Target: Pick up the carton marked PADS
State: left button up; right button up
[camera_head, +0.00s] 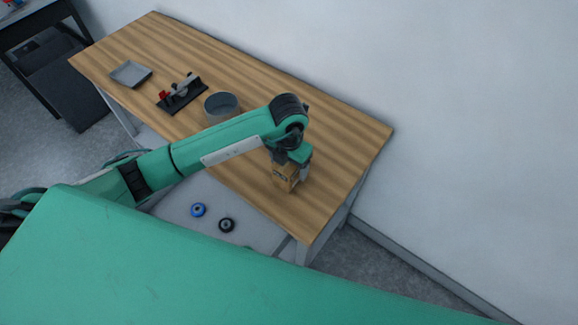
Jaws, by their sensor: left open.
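A small brown cardboard carton (283,179) stands on the wooden table (335,150) towards its right end. It has a dark printed label on its front face, too small to read for certain. My left arm reaches in from the left across the table, and its gripper (291,170) points down right over the carton. The gripper is open, with a finger showing at the carton's right side. The gripper and wrist hide the carton's top. My right gripper is not in this view.
A grey bowl (221,104), a dark stand with red and grey parts (182,92) and a shallow grey tray (130,73) are on the table's left half. A blue roll (198,210) and a black roll (226,225) lie below the front edge. The table's right end is clear.

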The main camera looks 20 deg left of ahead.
pick_arm(q)
notch_tip(320, 180, down, 3)
jog(key=shift+f+p, duration=0.15)
jog(key=shift+p, duration=0.45)
jog(key=shift+d, duration=0.1)
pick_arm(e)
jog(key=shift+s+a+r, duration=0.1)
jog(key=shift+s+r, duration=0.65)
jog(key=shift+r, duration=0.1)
pick_arm(q)
jog(key=shift+c, duration=1.2)
jog(key=c, duration=1)
jog(key=shift+c, duration=0.2)
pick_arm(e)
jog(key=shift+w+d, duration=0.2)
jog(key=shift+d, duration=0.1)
